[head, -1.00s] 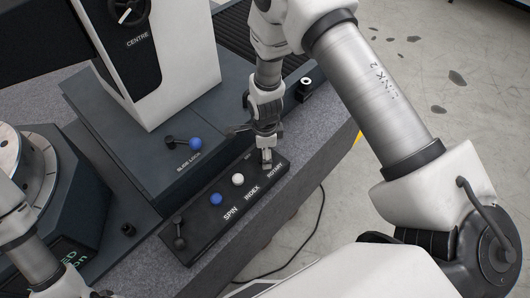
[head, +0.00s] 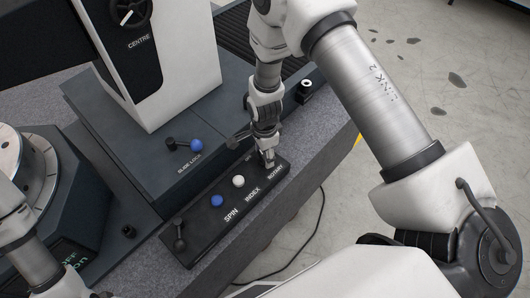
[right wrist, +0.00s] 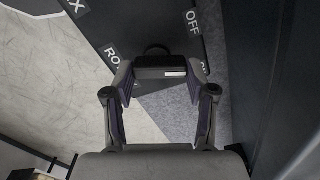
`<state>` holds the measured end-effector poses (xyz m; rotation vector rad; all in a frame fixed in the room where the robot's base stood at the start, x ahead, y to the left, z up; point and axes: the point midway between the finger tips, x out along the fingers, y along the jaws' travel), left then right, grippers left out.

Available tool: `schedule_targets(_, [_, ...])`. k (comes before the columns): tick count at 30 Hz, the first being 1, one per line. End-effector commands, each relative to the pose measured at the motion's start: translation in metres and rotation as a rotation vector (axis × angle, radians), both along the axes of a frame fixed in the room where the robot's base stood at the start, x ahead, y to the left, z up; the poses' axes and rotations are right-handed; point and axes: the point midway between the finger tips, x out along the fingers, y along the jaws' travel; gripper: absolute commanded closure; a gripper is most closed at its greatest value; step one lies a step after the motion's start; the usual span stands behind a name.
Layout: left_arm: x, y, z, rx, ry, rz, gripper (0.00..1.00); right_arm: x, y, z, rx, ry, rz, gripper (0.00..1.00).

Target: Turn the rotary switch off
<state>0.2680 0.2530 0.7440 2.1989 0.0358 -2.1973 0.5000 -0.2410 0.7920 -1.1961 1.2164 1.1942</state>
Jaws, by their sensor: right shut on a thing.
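The rotary switch is a black knob (right wrist: 150,71) with a white mark, on the dark control panel (head: 205,232), at the end lettered ROTARY. My right gripper (head: 267,158) comes down onto that end. In the right wrist view my right gripper (right wrist: 160,78) is shut on the knob, one finger at each side. An OFF label (right wrist: 192,22) lies beyond the knob there. The gripper hides much of the knob in the head view. My left arm is at the lower left; only an edge of its gripper (head: 103,294) may show, too little to judge.
The panel also has a white button (head: 238,181), a blue button (head: 217,200) and a black lever (head: 179,238). A round table unit (head: 75,205) is at left. Granite edge and open floor lie to the right.

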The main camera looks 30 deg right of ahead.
Motion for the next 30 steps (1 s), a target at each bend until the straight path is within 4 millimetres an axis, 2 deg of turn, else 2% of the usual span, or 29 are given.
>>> schedule_targets(18, [0.0000, 0.0000, 0.0007, 0.000, 0.000, 0.000, 1.00, -0.0006, 0.0022, -0.0018, 0.000, 0.005, 0.544, 0.79])
schedule_targets(30, [0.0000, 0.0000, 0.0009, 0.000, 0.000, 0.000, 1.00, -0.0007, 0.0030, -0.0021, 0.001, 0.006, 0.705, 0.79])
